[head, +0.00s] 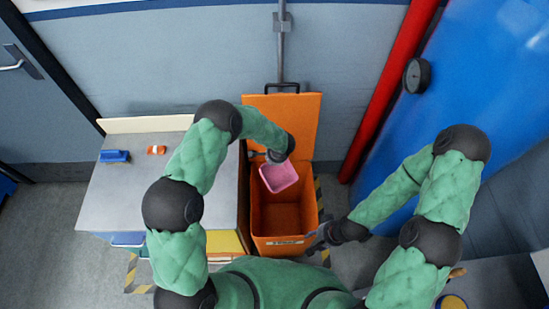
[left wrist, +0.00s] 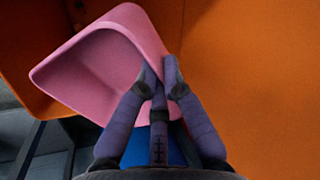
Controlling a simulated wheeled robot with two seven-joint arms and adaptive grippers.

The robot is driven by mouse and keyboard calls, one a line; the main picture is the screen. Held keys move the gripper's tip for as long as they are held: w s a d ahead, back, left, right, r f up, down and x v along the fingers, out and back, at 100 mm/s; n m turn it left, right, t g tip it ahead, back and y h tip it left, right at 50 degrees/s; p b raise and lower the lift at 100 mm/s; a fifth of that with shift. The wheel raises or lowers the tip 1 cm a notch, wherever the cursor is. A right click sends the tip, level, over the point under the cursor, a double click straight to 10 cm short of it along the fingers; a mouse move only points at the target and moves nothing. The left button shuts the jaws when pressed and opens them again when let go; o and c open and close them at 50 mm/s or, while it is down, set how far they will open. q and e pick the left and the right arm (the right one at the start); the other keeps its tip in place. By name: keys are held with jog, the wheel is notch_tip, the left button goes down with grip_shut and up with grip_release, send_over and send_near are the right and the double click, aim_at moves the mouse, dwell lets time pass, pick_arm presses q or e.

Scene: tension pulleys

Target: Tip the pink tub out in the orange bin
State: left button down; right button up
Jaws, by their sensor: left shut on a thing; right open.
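The pink tub (head: 279,177) is over the opening of the orange bin (head: 283,246), tilted, and its inside looks empty in the head view. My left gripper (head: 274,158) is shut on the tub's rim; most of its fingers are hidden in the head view. In the left wrist view the fingers (left wrist: 162,75) grip the edge of the pink tub (left wrist: 100,65), with orange bin surfaces (left wrist: 255,90) around it. The bin's lid (head: 303,115) stands open at the back. My right gripper (head: 318,240) is open and empty at the bin's front right corner.
A grey-topped cabinet (head: 130,195) stands left of the bin, with a blue brush (head: 114,156) and a small orange item (head: 156,150) on it. A red pipe (head: 385,95) and a large blue tank (head: 465,75) are at the right. Striped tape marks the floor beside the bin.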

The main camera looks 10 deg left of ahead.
pick_arm(q)
jog(key=shift+w+a+f+g+h+p, duration=0.25)
jog(key=shift+w+a+g+h+p, duration=0.45)
jog(key=shift+p, duration=1.35)
jog(key=shift+w+a+f+g+h+b, duration=0.35)
jog(key=shift+w+a+f+g+h, duration=0.4)
jog(key=shift+g+h, duration=0.2)
